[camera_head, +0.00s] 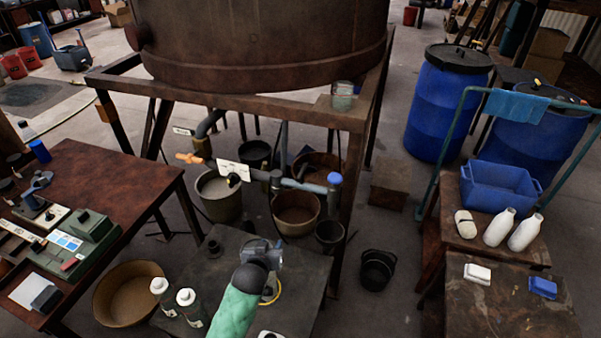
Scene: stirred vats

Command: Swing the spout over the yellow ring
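A grey pipe spout (303,186) runs sideways under the big rusty vat (255,45). Its right end has a blue cap (334,178) and turns down above a small dark pot (330,235). An orange-tipped handle (188,158) and a white tag (233,172) sit on the pipework to the left. The yellow ring (278,291) lies on the low dark table (305,280), partly hidden by my arm. My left gripper (264,247), at the end of a green-sleeved arm, is over this table, below and apart from the spout. Its fingers are too unclear to read. My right gripper is out of view.
Two white-capped bottles (187,305) stand left of my arm. Buckets (297,212) sit beneath the pipework. A vat-stand leg (352,180) rises close right of the spout. A black bucket (377,268) stands on the floor to the right, with open floor around it.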

